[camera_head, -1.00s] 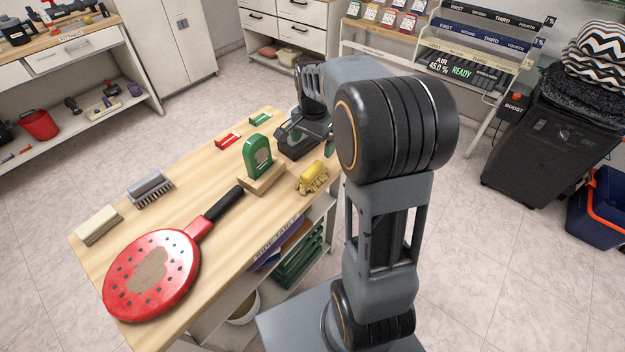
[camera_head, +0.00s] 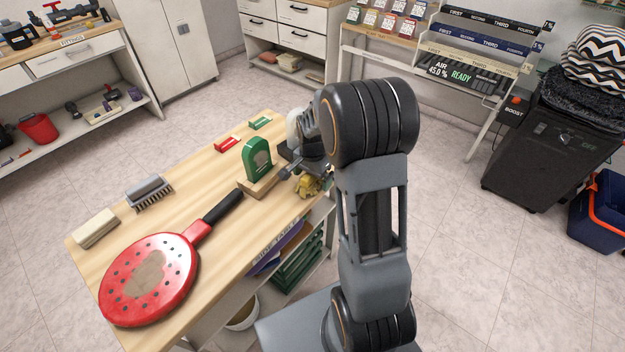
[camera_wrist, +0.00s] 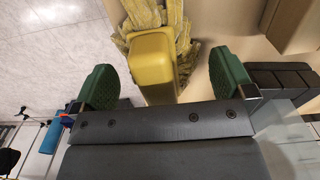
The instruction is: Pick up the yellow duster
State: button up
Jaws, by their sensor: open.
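The yellow duster (camera_head: 308,186) lies near the table's right front edge in the head view, partly hidden by my gripper (camera_head: 300,172). In the wrist view the duster (camera_wrist: 154,58) shows a smooth yellow back with fringed, paler strands around it. My gripper (camera_wrist: 163,85) is open, with one green pad on each side of the duster's near end. The pads look apart from the duster, with a gap on each side. Whether the pads are down at its height I cannot tell.
A green upright piece on a wooden base (camera_head: 258,165) stands close left of the duster. A red paddle (camera_head: 150,278), a grey brush (camera_head: 150,192) and a cream block (camera_head: 96,228) lie farther left. Small red (camera_head: 228,144) and green (camera_head: 261,123) items lie behind.

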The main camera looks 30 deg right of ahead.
jog(key=shift+f, duration=0.5)
jog(key=shift+c, duration=0.3)
jog(key=c, duration=1)
jog(key=shift+o, duration=0.2)
jog(key=shift+r, duration=0.2)
jog(key=shift+r, duration=0.2)
notch_tip(320, 180, up, 2)
jog(key=shift+r, duration=0.1)
jog(key=s+a+r, duration=0.1)
jog(key=s+r, duration=0.9)
jog(key=s, duration=0.4)
jog(key=shift+a+p, duration=0.3)
jog(key=shift+a, duration=0.1)
